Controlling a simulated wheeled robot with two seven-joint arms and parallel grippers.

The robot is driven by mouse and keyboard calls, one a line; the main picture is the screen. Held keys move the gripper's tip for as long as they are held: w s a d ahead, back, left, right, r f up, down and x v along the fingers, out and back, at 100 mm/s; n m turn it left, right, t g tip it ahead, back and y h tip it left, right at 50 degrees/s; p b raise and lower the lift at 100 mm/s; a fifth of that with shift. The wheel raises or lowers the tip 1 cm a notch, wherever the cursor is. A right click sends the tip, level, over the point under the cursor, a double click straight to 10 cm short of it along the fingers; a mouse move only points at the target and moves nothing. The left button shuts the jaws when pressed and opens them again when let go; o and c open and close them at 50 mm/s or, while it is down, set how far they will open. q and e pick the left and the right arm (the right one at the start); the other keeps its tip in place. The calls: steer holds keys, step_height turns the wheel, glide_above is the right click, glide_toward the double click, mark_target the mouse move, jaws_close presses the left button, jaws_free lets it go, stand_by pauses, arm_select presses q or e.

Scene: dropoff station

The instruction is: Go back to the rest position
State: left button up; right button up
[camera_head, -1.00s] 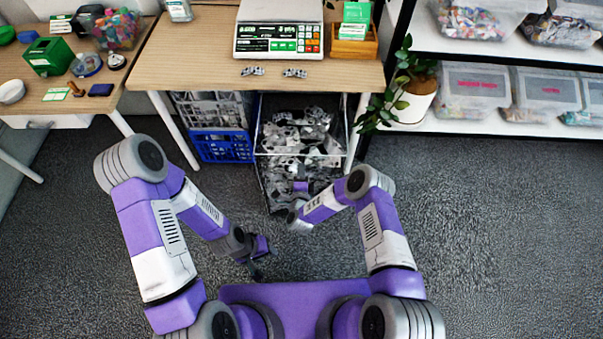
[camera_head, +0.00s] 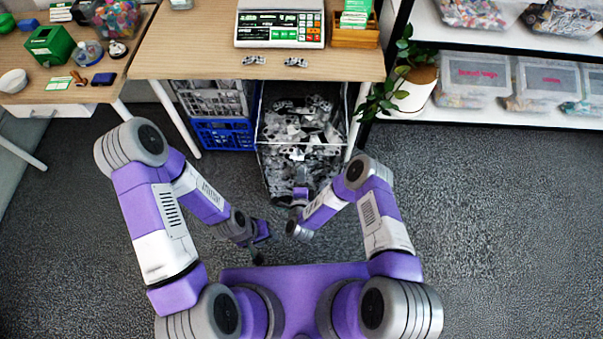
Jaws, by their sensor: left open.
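My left gripper (camera_head: 260,243) hangs low over the dark floor in front of my purple base, with its two fingers apart. It looks empty and touches nothing that I can see. My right gripper (camera_head: 301,193) is higher in the picture, at the front end of the wire bin under the table. It is small and partly hidden by its own wrist, so its fingers do not show clearly. Both of my arms are bent at the elbow, with the forearms pointing inward.
A wooden table (camera_head: 190,55) carries a scale (camera_head: 280,25) and two small grey parts. Under it stand a wire bin (camera_head: 290,150) of grey parts and a blue crate (camera_head: 222,134). A plant (camera_head: 415,88) and shelf are right. Floor (camera_head: 500,230) at right is clear.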

stand_by(0.4)
steer(key=s+d+r+n+g+y+p, duration=0.1)
steer(key=s+d+r+n+g+y, duration=0.1)
steer(key=s+n+g, duration=0.5)
steer(key=s+d+r+n+g+y+p, duration=0.1)
steer(key=s+d+r+n+g+y, duration=0.2)
steer(key=s+n+g, duration=0.5)
steer(key=s+d+r+n, duration=0.1)
steer(key=s+d, duration=0.1)
steer(key=s, duration=0.5)
steer(key=shift+s+r+y+p, duration=0.2)
steer(key=shift+r+y+p, duration=0.05)
steer(key=shift+y+p, duration=0.1)
